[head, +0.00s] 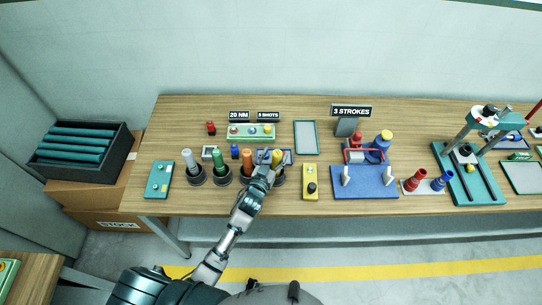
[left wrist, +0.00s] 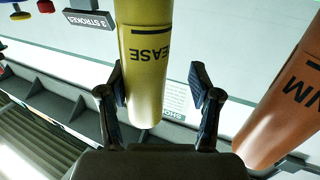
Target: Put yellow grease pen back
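The yellow grease pen (head: 277,156) stands in the rightmost of a row of dark round holders near the table's front edge. Its lettering "EASE" shows on its yellow body in the left wrist view (left wrist: 146,65). My left gripper (head: 266,172) is at this pen, and its arm hides part of the holder. In the left wrist view the two fingers (left wrist: 162,88) are apart, with the pen between or just beyond them. The left finger is close to the pen's edge, and a gap shows on the right; contact cannot be told. My right gripper is not in view.
An orange pen (head: 248,160) stands close left of the gripper, also large in the left wrist view (left wrist: 288,95). Green (head: 217,160) and grey (head: 188,160) pens stand further left. A yellow block (head: 310,190) with a black knob and a blue base (head: 365,190) lie to the right.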

